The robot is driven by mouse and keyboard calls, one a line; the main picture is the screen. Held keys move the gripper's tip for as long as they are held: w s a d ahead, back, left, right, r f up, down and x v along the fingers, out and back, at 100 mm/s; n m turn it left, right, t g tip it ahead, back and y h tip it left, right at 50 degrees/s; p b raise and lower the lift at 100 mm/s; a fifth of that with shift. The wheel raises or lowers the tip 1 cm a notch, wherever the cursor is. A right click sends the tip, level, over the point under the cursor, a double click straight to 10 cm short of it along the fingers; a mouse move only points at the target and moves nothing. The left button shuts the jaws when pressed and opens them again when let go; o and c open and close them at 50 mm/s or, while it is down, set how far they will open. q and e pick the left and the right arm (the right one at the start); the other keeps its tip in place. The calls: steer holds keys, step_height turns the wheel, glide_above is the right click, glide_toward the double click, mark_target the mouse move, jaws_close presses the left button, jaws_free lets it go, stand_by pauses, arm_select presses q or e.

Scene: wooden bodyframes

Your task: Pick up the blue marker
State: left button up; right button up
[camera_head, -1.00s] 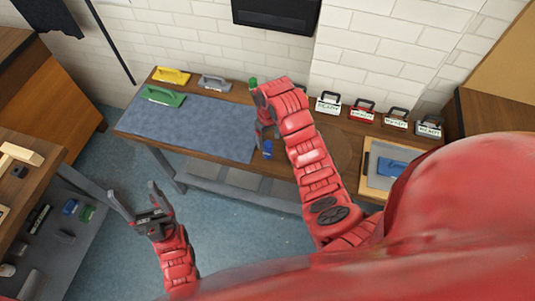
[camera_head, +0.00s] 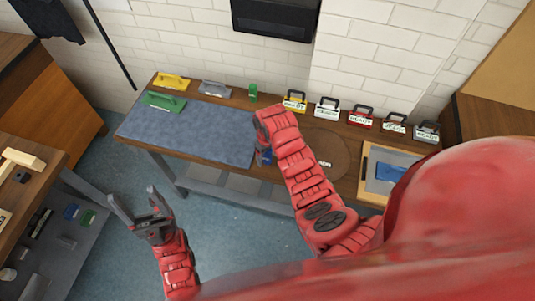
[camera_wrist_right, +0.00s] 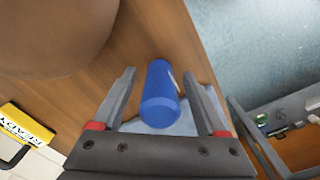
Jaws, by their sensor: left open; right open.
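The blue marker (camera_wrist_right: 160,95) is a short blue cylinder on the wooden table. In the right wrist view it lies between the two fingers of my right gripper (camera_wrist_right: 158,74), with a gap on each side. My right gripper is open.
A grey-blue mat (camera_head: 190,130) covers the table's left part. A green upright object (camera_head: 253,92) and several labelled boxes, such as the yellow one (camera_head: 294,101), line the back. A tray with a blue item (camera_head: 388,172) is at right. Another bench (camera_head: 45,160) is at far left.

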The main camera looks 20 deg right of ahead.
jaws_close()
steer(key=shift+r, duration=0.15)
stand_by(0.4)
